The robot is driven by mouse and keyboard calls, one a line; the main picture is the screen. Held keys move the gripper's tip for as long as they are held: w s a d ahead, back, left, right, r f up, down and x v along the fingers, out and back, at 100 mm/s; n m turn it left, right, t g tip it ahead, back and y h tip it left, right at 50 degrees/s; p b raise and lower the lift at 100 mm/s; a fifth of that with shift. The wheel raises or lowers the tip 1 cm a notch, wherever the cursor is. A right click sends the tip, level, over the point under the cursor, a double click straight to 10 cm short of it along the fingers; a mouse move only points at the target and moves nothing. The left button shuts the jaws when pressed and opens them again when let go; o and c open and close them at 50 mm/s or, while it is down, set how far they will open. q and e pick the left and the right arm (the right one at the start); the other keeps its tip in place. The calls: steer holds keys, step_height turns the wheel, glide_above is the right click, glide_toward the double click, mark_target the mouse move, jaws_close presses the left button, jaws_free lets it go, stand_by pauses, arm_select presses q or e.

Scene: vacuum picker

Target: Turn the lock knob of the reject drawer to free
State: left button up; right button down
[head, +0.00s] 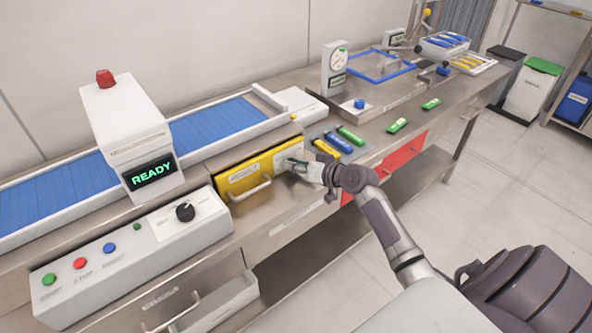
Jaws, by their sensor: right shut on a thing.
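A yellow drawer front (258,177) with a pale label and a bar handle (250,189) is set in the bench below the conveyor, and it looks closed. A light plate (281,160) is at its right end. My right gripper (292,163) reaches this plate from the right and is shut on the small lock knob there. The fingers mostly hide the knob, so its setting cannot be read. A red drawer front (403,154) is further right, partly behind my right arm; the labels are too small to read. My left gripper is not in view.
A control box (130,247) with buttons and a black dial is at the left, below a READY display (153,174). Green, blue and yellow packs (350,135) lie on the bench just beyond my gripper.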

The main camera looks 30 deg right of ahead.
steer(key=shift+d+m+y+b, duration=0.1)
steer(key=shift+m+y+b, duration=0.9)
steer(key=shift+m+b, duration=0.5)
steer(key=c, duration=1.1)
jaws_free()
steer(key=v, duration=1.2)
steer(key=shift+f, duration=0.2)
